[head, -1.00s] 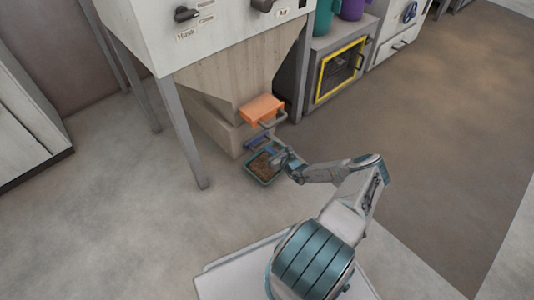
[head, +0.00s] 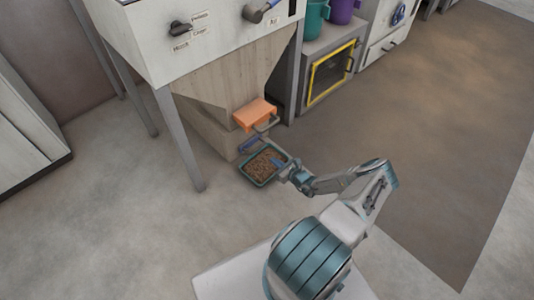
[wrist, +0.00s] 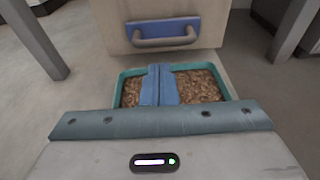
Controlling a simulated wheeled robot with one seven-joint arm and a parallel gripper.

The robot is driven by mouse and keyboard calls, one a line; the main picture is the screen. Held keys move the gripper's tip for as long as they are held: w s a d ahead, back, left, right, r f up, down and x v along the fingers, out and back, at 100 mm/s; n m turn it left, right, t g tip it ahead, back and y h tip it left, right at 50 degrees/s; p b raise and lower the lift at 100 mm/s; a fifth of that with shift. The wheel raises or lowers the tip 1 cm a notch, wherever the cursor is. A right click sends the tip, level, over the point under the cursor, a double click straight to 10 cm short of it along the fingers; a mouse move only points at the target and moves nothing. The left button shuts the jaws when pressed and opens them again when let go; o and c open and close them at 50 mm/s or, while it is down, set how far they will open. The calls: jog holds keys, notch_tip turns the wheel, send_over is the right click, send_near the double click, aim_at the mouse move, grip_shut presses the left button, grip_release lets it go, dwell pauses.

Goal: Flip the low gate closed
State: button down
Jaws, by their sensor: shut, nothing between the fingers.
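The low gate (head: 248,145) shows as a small blue piece on the hopper's lower spout, below the orange gate (head: 255,114) with its grey bar handle. The wrist view shows a blue plate (wrist: 160,32) with a grey handle on a beige face, straight ahead; I take it for the low gate. My gripper (head: 281,163) is shut and empty. Its blue fingers (wrist: 158,84) are over the green-rimmed tray (wrist: 128,72) of brown pellets, in front of the handle and apart from it in the picture. Whether the gate is fully open or closed is unclear.
The wooden hopper (head: 222,75) stands on grey legs, one (head: 179,140) at front left. A cabinet with a yellow-framed door (head: 331,74) stands at right, with a teal and a purple container on top. The floor left and right is clear.

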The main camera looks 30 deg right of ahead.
jog(key=p+v, duration=0.1)
jog(key=v, duration=0.4)
jog(key=shift+d, duration=0.1)
dwell(0.3)
jog(key=a+r+n+g+y+p, duration=0.1)
jog(key=a+r+n+g+p, duration=0.5)
jog(key=r, duration=1)
jog(key=a+r+n+g+y+p, duration=0.25)
jog(key=a+r+n+p, duration=0.4)
jog(key=r, duration=1.05)
jog(key=a+r+n+g+y+p, duration=0.1)
jog(key=a+r+n+g+p, duration=0.3)
jog(key=r+n, duration=0.85)
jog(key=s+a+r+n+h+p, duration=0.2)
jog(key=s+r+p, duration=0.3)
jog(key=r, duration=0.8)
jog(key=s+a+r+n+h+p, duration=0.2)
jog(key=s+r, duration=0.7)
jog(key=r, duration=0.5)
jog(key=s+a+r+n+h+p, duration=0.2)
jog(key=s+r+h+p, duration=0.3)
jog(key=r, duration=0.9)
jog(key=s+n+p, duration=0.1)
jog(key=s+p, duration=0.1)
jog(key=p, duration=0.1)
jog(key=shift+s+a+n, duration=0.3)
jog(key=shift+a, duration=0.05)
